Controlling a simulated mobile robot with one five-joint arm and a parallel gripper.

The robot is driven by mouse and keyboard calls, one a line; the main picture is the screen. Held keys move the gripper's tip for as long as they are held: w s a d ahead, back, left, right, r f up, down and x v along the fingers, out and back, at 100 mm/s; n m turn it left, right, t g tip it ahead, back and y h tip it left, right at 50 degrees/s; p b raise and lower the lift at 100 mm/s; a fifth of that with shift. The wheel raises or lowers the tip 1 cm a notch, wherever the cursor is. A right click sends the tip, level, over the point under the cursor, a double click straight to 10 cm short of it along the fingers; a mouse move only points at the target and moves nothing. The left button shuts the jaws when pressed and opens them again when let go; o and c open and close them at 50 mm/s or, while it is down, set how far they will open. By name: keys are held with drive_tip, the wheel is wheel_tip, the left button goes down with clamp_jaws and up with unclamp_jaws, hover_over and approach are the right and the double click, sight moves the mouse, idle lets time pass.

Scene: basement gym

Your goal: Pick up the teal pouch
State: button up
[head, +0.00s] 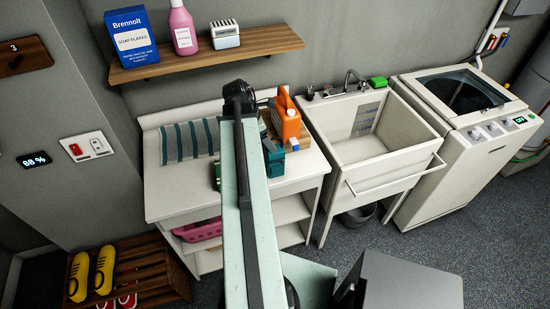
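A small teal item (274,163), which looks like the teal pouch, is on the white counter just right of my raised arm, in front of the orange bottle. Its left side is partly covered by my arm, and a dark part shows at its upper edge. My arm rises from the bottom of the head view to a black joint over the back of the counter. The fingers of my gripper cannot be made out behind the arm, so I cannot tell whether they are open, shut or touching the teal item.
An orange bottle (286,118) stands close behind the teal item. A striped cloth (188,142) lies on the counter at left. A small green item (217,175) shows left of my arm. A sink (372,150) is at right. A shelf (205,60) hangs above.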

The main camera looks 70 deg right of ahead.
sight(275, 156)
drive_tip(key=shift+b+x, duration=1)
drive_tip(key=shift+x, duration=0.1)
drive_tip(key=b+x, duration=0.5)
drive_tip(key=shift+f, duration=0.3)
clamp_jaws()
